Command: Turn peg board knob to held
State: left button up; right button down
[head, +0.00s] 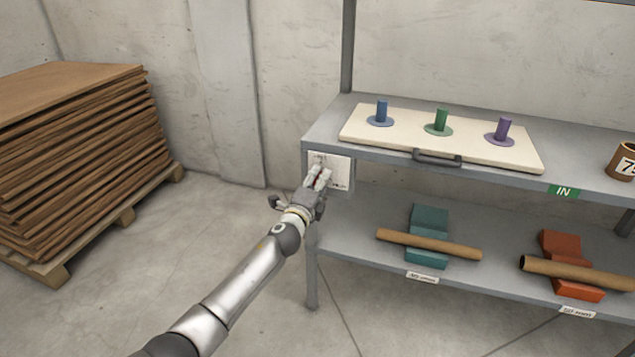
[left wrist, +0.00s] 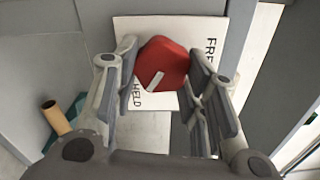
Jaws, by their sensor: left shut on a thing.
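The red knob (left wrist: 163,62) shows in the left wrist view on a white plate (left wrist: 190,30) with the words FREE and HELD. A white mark on the knob slants down and left, with its lower end near the word HELD. In the head view the plate (head: 340,172) hangs at the left end of the shelf. My left gripper (head: 321,178) is at the plate, its fingers (left wrist: 165,85) on both sides of the knob and shut on it. The cream peg board (head: 375,133) lies on the upper shelf with blue, green and purple pegs. My right gripper is out of view.
A grey shelf unit (head: 325,133) stands against the wall. Its lower shelf holds cardboard tubes on a teal block (head: 429,220) and an orange block (head: 561,243). Stacked brown sheets (head: 75,150) stand at left. Floor between is clear.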

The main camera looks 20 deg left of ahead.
pick_arm(q)
jog(key=shift+f, duration=0.1)
dwell(0.3)
jog(key=o, duration=0.8)
jog(key=shift+o, duration=1)
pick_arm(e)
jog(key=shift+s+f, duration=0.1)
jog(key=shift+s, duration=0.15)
pick_arm(q)
jog(key=s, duration=1.2)
jog(key=shift+a, duration=0.15)
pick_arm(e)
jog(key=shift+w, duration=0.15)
